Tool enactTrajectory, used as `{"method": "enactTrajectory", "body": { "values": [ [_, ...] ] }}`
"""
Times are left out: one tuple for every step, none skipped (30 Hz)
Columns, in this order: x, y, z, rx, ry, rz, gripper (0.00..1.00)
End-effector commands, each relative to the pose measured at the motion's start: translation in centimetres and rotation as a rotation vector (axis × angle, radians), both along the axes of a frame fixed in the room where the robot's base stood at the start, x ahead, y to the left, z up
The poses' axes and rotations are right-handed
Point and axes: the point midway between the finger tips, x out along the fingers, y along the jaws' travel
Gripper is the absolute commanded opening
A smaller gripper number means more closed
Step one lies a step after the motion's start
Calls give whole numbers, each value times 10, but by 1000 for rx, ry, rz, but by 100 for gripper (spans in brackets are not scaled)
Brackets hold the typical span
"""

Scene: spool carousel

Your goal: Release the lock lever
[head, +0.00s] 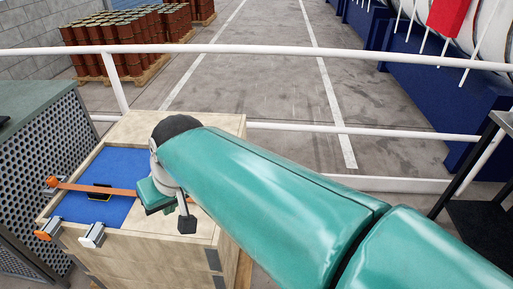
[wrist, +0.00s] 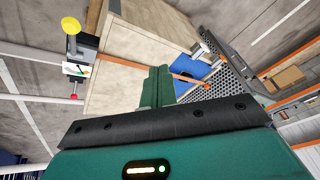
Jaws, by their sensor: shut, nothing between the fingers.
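My gripper (wrist: 158,78) is shut and empty, its green fingers pressed together in the wrist view. Behind them is a wooden crate (wrist: 122,72), which also shows in the head view (head: 150,250). A blue panel (head: 115,210) lies in its top, crossed by an orange strap (head: 115,191). A yellow knob (wrist: 71,25) on a dark block stands left of the crate in the wrist view, apart from the fingers. A small red knob (wrist: 74,97) is below it. I cannot tell which part is the lock lever. In the head view my arm hides the crate's right side.
White railings (head: 300,52) run behind the crate. A perforated grey cabinet (head: 50,145) stands close on its left. Pallets of brown drums (head: 125,40) and blue machinery (head: 420,85) are farther back. The floor between them is open.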

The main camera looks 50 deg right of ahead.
Motion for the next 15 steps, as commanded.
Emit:
{"method": "enactTrajectory", "body": {
  "values": [
    [13, -7, -2, 36, 26, -29, 0],
    [20, -9, -3, 59, 37, -41, 0],
    [30, -14, -4, 90, 50, -60, 0],
    [37, -17, -5, 114, 59, -74, 0],
    [45, -21, -6, 137, 67, -86, 0],
    [55, -27, -8, 171, 77, -105, 0],
    [62, -32, -10, 195, 85, -119, 0],
    [70, -36, -11, 220, 90, -132, 0],
    [80, -43, -14, 254, 97, -151, 0],
    [88, -48, -16, 280, 100, -165, 0],
    [95, -54, -18, 306, 104, -180, 0],
    [105, -62, -21, 341, 107, -199, 0],
    [113, -68, -24, 367, 109, -213, 0],
    [120, -75, -27, 393, 109, -228, 0],
    [130, -84, -31, 429, 108, -247, 0]
  ]
}}
